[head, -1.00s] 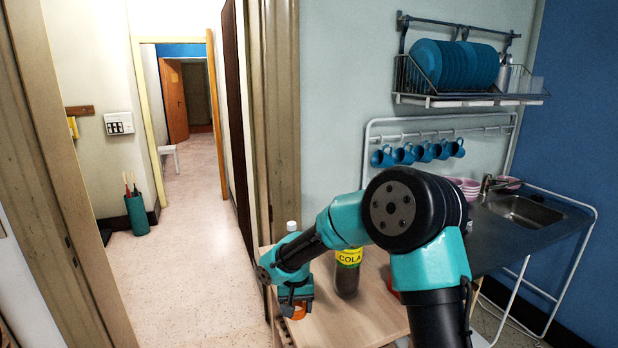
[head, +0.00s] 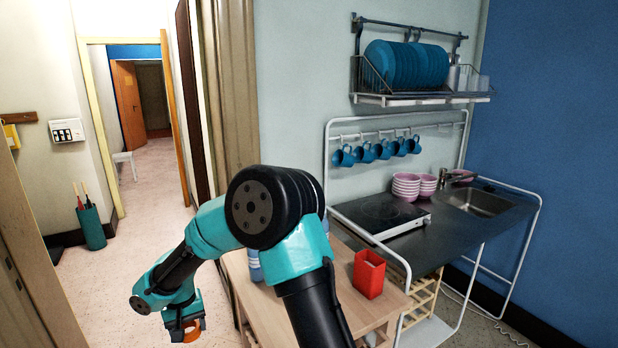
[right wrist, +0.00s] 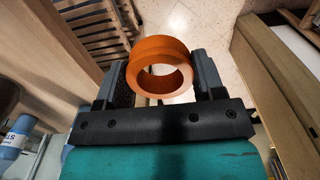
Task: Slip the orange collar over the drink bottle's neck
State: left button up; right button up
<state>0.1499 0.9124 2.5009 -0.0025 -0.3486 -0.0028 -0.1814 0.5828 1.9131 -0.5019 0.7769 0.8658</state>
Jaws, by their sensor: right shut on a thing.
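My right gripper (head: 185,330) is shut on the orange collar (head: 193,331), out past the left edge of the wooden table in the head view. In the right wrist view the collar (right wrist: 160,70) sits between the two fingers, its round hole showing. A blue and white bottle (head: 254,266) stands on the table, mostly hidden behind my right arm. A blue and white bottle (right wrist: 14,142) also shows at the left edge of the right wrist view, apart from the collar. The cola bottle is not visible now. My left gripper is not in view.
The wooden table (head: 375,313) carries a red open box (head: 369,273). To its right is a counter with a hotplate (head: 381,213), pink bowls (head: 406,186) and a sink (head: 480,203). The floor (head: 130,262) left of the table is open.

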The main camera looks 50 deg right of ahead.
jog(key=w+d+r+m, duration=0.2)
jog(key=d+r, duration=0.5)
jog(key=d, duration=0.3)
jog(key=w+d+r+m, duration=0.1)
jog(key=w+d+r, duration=0.1)
jog(key=d+r, duration=0.65)
jog(key=s+d+r+m, duration=0.1)
jog(key=s+d+r, duration=0.2)
jog(key=d+r, duration=0.2)
jog(key=s+d+r+m, duration=0.1)
jog(key=s+d+r, duration=0.2)
jog(key=d, duration=0.6)
jog(key=s+d+r+m, duration=0.1)
jog(key=s+d+r, duration=0.3)
jog(key=d+r, duration=0.3)
jog(key=shift+d+r, duration=0.25)
jog(key=shift+r, duration=0.35)
jog(key=shift+f, duration=0.25)
jog(key=shift+f, duration=3)
jog(key=shift+f, duration=3.25)
jog(key=o, duration=1.2)
